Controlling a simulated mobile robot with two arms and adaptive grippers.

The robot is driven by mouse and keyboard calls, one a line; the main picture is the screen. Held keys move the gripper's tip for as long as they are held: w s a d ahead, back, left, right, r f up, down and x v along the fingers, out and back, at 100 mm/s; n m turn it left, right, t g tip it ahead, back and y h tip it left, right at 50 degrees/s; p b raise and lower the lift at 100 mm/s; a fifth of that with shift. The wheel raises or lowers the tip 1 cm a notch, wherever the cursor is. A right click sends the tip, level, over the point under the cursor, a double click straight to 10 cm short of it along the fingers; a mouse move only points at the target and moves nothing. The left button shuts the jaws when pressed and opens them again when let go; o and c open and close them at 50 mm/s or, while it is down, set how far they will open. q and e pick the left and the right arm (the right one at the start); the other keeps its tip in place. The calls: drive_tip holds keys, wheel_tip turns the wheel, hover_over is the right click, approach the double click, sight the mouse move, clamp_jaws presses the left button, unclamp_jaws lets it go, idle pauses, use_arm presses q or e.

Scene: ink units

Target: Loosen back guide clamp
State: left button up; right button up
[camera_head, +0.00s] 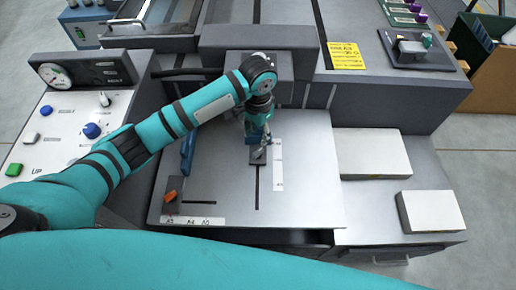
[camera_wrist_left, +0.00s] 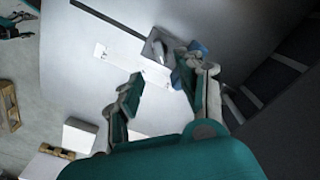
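The back guide clamp is a small grey block (camera_head: 258,157) on a slot in the light metal feed table (camera_head: 310,190). My left gripper (camera_head: 258,140) is just above and behind it and partly covers it. In the left wrist view, the clamp block (camera_wrist_left: 154,47) has a pale lever or handle on it, with a blue piece (camera_wrist_left: 197,49) close by. The left gripper's two fingers (camera_wrist_left: 160,75) are spread apart, with the right one close to the clamp. I cannot tell whether it touches. My right gripper is not in view.
A blue side guide (camera_head: 187,152) and an orange lever (camera_head: 170,196) stand at the table's left. Two pale paper stacks (camera_head: 372,153) (camera_head: 430,212) lie to the right. A control panel (camera_head: 60,130) is at left. The front table area is clear.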

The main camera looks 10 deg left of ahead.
sight(258, 152)
use_arm(q)
wheel_tip(258, 152, down, 6)
drive_tip(key=shift+r, duration=0.15)
wheel_tip(258, 152, down, 2)
drive_tip(key=shift+f, duration=0.7)
clamp_jaws()
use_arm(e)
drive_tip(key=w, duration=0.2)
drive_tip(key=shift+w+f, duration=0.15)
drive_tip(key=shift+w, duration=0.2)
